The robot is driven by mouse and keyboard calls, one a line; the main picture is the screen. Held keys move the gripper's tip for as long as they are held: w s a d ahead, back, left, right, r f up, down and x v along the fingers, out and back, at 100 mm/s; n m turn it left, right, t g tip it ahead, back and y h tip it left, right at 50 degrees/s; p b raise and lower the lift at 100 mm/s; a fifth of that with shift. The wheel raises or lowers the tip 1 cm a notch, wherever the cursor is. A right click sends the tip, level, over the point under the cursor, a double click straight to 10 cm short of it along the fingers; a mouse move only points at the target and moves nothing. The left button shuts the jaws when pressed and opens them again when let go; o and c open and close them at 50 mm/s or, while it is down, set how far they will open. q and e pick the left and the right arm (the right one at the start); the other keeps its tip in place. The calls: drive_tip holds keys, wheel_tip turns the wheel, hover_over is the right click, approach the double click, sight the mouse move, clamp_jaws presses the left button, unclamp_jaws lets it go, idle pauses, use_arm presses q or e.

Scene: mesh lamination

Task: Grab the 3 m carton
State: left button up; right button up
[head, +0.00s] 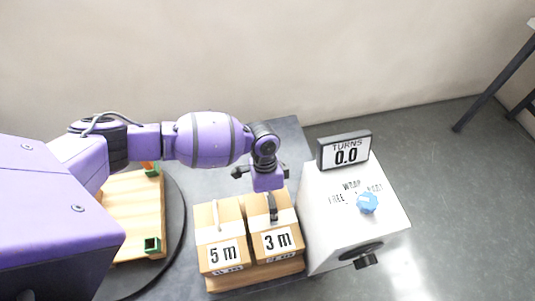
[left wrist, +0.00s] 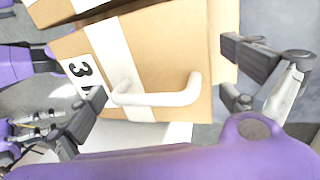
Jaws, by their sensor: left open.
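The 3 m carton (head: 279,241) is a tan box with a label on its front and a handle on top, right of the 5 m carton (head: 222,248). My left gripper (head: 272,209) is above the 3 m carton, pointing down, and partly covers its handle. In the left wrist view, the open fingers (left wrist: 165,98) stand on either side of the pale handle (left wrist: 165,96), with nothing clamped between them. The 3 m carton (left wrist: 190,45) fills the middle there, its label partly cut off by a finger. My right gripper is not seen.
A white machine (head: 325,215) with a blue knob (head: 367,202), a dark crank and a turns display (head: 345,151) reading 0.0 stands close right of the cartons. A wooden board (head: 137,205) with green corner pieces lies at left. Grey floor is free at right.

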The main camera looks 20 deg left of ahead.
use_arm(q)
drive_tip(key=shift+w+r, duration=0.1)
drive_tip(key=shift+w, duration=0.05)
drive_tip(key=c, duration=2)
